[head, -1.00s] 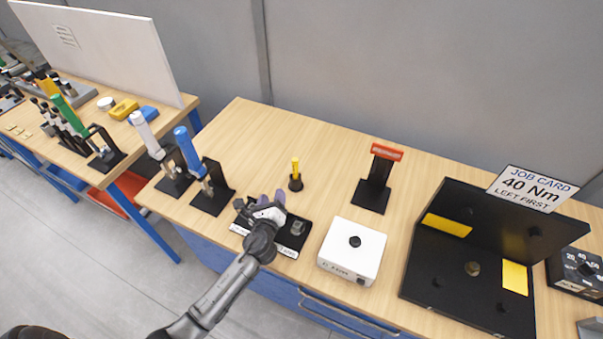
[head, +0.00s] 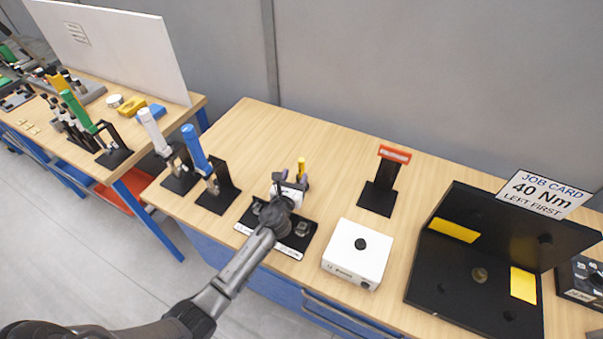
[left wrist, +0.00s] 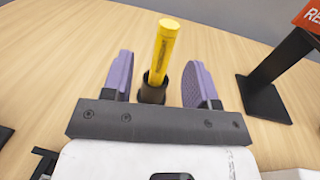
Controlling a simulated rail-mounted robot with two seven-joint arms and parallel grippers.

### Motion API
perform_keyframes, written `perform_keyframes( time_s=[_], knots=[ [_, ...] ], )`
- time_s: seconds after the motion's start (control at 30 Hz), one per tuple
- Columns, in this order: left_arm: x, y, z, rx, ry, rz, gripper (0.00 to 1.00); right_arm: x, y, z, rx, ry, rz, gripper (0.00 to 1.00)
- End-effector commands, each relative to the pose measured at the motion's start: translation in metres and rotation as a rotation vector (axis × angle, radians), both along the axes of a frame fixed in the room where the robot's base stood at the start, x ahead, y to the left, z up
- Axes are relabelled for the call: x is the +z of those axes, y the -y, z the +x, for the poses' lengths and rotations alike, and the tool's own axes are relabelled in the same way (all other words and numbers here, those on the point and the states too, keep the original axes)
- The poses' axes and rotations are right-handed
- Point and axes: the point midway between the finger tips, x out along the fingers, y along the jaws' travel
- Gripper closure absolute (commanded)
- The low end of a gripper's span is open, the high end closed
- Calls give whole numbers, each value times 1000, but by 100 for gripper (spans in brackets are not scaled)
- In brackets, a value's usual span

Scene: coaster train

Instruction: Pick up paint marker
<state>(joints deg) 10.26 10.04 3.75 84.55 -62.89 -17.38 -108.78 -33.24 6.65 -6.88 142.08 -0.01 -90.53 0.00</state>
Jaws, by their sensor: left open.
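The yellow paint marker (head: 301,166) stands upright in a small black round holder on the wooden table. In the left wrist view the marker (left wrist: 164,50) rises from its black holder (left wrist: 153,90) and leans slightly right in the picture. My left gripper (left wrist: 160,80) is open, with one purple finger pad on each side of the marker and holder. A gap shows between the marker and each pad. In the head view my left gripper (head: 290,187) is just in front of the marker and hides its lower part. My right gripper is in neither view.
A black tray (head: 300,243) lies under my left wrist. A white box (head: 357,254) with a black knob and a black stand (head: 378,195) with a red top are to the right. Blue (head: 196,150) and white-handled tools (head: 153,131) stand left. Wood behind the marker is clear.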

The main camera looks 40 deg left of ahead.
Motion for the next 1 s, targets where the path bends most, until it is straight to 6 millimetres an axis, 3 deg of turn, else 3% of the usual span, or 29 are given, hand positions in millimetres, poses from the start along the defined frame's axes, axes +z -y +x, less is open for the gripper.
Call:
perform_keyframes(
  time_s=[0.23, 0.6, 0.93, 1.0],
  knots=[
    [0, -3, 12, 1, 1, -3, 46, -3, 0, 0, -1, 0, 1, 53],
    [0, -14, 53, 1, 0, -3, 46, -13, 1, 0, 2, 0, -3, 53],
    [1, -16, 57, 0, 1, -2, 46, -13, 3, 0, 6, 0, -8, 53],
    [1, -16, 56, 0, 1, -2, 52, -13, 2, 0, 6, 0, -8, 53]
  ],
)
